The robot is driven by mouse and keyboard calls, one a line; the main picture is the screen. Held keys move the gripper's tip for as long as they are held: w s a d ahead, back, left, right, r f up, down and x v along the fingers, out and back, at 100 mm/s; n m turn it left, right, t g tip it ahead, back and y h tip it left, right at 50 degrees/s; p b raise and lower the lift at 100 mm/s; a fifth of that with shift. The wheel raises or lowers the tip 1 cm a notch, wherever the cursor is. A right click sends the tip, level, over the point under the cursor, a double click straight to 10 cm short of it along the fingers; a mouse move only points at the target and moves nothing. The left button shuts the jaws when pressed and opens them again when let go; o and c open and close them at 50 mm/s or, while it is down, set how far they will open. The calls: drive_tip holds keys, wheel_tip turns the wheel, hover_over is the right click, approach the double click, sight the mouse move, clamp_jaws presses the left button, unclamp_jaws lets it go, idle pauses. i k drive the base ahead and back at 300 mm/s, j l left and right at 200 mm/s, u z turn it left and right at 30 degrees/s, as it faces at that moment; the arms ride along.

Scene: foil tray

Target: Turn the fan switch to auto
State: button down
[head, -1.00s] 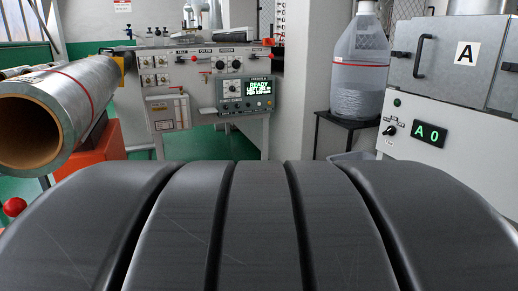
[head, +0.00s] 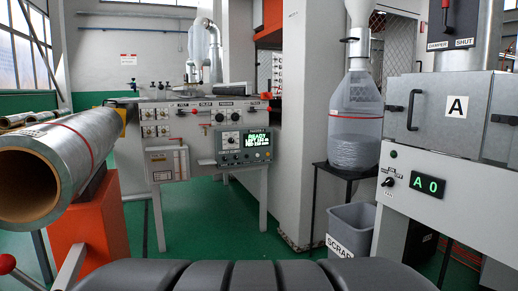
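A small black rotary switch (head: 388,182) sits on the light grey front panel (head: 402,225) of the metal unit marked A, at the right. Small lettering below it appears to read FAN. The markings above it are too small to read, so I cannot tell which position it points to. To its right a display (head: 429,185) shows green "A 0". A green button or lamp (head: 393,154) is above the switch. My gripper is not in view.
A large translucent bottle (head: 355,125) stands on a black stand (head: 345,172) left of the unit. A grey scrap bin (head: 350,230) is below. A foil roll (head: 75,160) projects from the left. A control console (head: 205,112) stands behind. Green floor (head: 210,215) shows between.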

sight(390, 182)
drive_tip(key=z, duration=1.05)
